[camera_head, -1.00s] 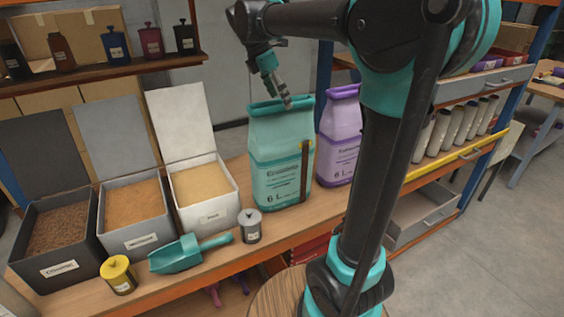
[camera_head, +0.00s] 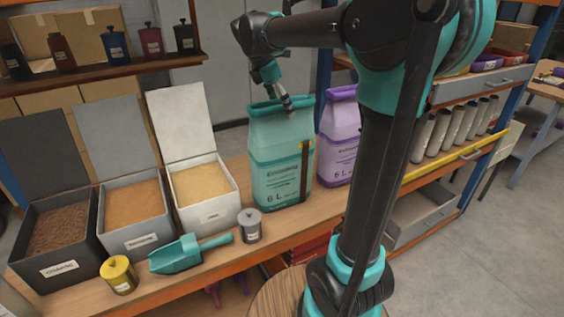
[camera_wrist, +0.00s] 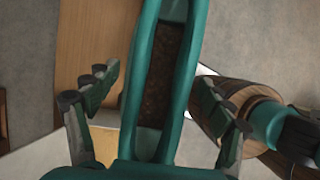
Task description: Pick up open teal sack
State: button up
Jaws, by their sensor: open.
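The open teal sack (camera_head: 280,150) stands upright on the bench, with a dark vertical strip on its front right. In the wrist view its open mouth, with a teal rim (camera_wrist: 186,75), runs down the middle and shows dark brown contents inside. My gripper (camera_head: 287,103) is at the sack's top edge, pointing down. In the wrist view my gripper (camera_wrist: 158,98) is open, one finger on each side of the sack's mouth with gaps between fingers and rim. Whether the fingertips reach below the rim is hard to tell.
A purple sack (camera_head: 339,140) stands close on the right, partly behind my arm. A white bin (camera_head: 206,212), grey bin and black bin stand left.

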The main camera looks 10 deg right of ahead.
jog(key=shift+c, duration=0.6)
grip_shut()
notch_tip(320, 180, up, 20)
jog(key=shift+r, duration=0.25)
dwell(0.5)
